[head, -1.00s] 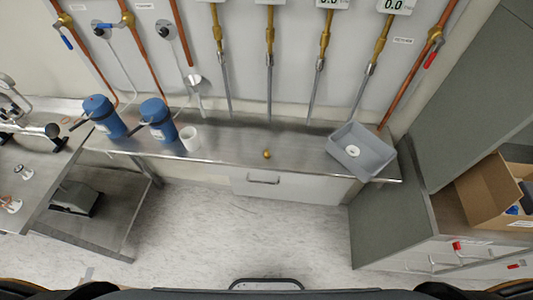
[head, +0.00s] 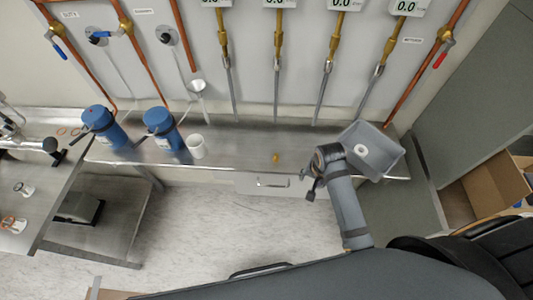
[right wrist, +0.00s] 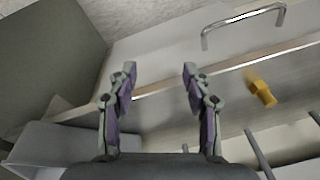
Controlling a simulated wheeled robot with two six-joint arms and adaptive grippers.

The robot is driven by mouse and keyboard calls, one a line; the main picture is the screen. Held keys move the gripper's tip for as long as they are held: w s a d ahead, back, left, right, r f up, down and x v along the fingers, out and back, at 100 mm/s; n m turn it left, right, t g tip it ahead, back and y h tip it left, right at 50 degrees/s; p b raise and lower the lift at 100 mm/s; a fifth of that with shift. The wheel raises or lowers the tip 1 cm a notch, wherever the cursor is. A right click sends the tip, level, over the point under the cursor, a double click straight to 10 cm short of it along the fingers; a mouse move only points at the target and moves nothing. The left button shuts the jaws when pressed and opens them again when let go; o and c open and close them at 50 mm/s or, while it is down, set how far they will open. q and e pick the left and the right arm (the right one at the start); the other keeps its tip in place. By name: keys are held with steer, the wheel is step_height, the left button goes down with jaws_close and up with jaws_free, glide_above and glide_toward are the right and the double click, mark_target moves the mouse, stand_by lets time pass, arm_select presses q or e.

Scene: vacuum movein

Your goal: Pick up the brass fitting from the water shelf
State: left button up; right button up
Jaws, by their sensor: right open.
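The brass fitting (head: 275,157) is a small golden piece on the steel water shelf (head: 238,137), near its front edge. In the right wrist view the brass fitting (right wrist: 262,93) lies to the right of my fingers, apart from them. My right gripper (head: 311,188) is just right of the fitting in the head view, by the shelf's front edge. In the right wrist view my right gripper (right wrist: 159,72) is open, with nothing between its fingers. My left gripper is not in view.
A grey bin (head: 372,148) stands on the shelf's right end, partly behind my right arm. A white cup (head: 197,147) and two blue canisters (head: 160,128) stand to the left. Metal tubes (head: 277,95) hang down behind the fitting. A drawer handle (right wrist: 243,22) sits below the shelf edge.

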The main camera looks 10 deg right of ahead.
steer(key=w+a+r+m, duration=0.1)
steer(key=w+r+m, duration=0.1)
steer(key=w+a+r+m, duration=0.2)
steer(key=w, duration=0.1)
steer(key=w+a+r+m+y, duration=0.1)
steer(key=w+r+m, duration=0.1)
steer(key=r, duration=0.1)
steer(key=shift+w+a+m+g, duration=0.3)
steer(key=shift+a+m+g, duration=0.1)
steer(key=w+a+r+m+g, duration=0.1)
steer(key=w+a+r+m, duration=0.2)
steer(key=w+r+m, duration=0.15)
steer(key=b, duration=0.3)
glide_above(276, 154)
steer(key=d, duration=0.1)
steer(key=shift+y, duration=0.3)
step_height(276, 154, down, 5)
steer(key=shift+d+f, duration=0.1)
steer(key=shift+w+f, duration=0.1)
steer(key=shift+f, duration=0.1)
steer(key=f, duration=0.1)
steer(key=f+p, duration=0.1)
steer(key=f, duration=0.1)
steer(key=a+f, duration=0.1)
steer(key=shift+s+f+p, duration=0.25)
steer(key=shift+f+p, duration=0.1)
steer(key=shift+w+f, duration=0.1)
steer(key=shift+f, duration=0.1)
jaws_close()
steer(key=shift+r, duration=0.15)
